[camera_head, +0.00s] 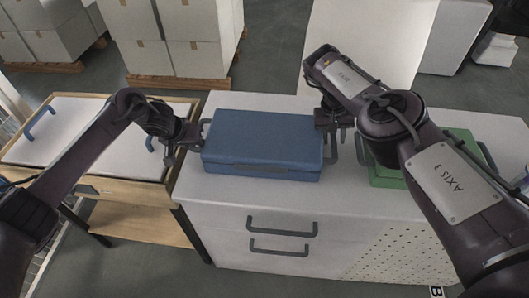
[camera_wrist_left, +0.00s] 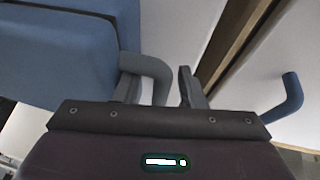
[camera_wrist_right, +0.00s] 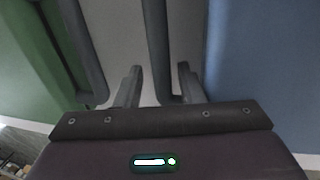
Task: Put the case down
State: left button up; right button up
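The blue case (camera_head: 262,140) appears to rest flat on the white cabinet top (camera_head: 225,197), with a grey handle at each end. My left gripper (camera_head: 193,137) is at the case's left end. In the left wrist view its fingers (camera_wrist_left: 158,90) are apart, with the case's left handle (camera_wrist_left: 150,68) between them and a gap on one side. My right gripper (camera_head: 335,125) is at the right end. In the right wrist view its fingers (camera_wrist_right: 158,85) are apart on either side of the right handle (camera_wrist_right: 157,45). The case (camera_wrist_right: 265,60) is beside them.
A green case (camera_head: 385,175) with handles stands to the right on the cabinet, close to my right gripper. A wooden-framed table (camera_head: 115,190) with white panels and blue handles stands at left. Stacked white boxes (camera_head: 185,40) are behind.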

jog(key=shift+a, duration=0.15)
pick_arm(q)
jog(key=v, duration=0.8)
pick_arm(e)
jog(key=v, duration=1.2)
dwell(0.4)
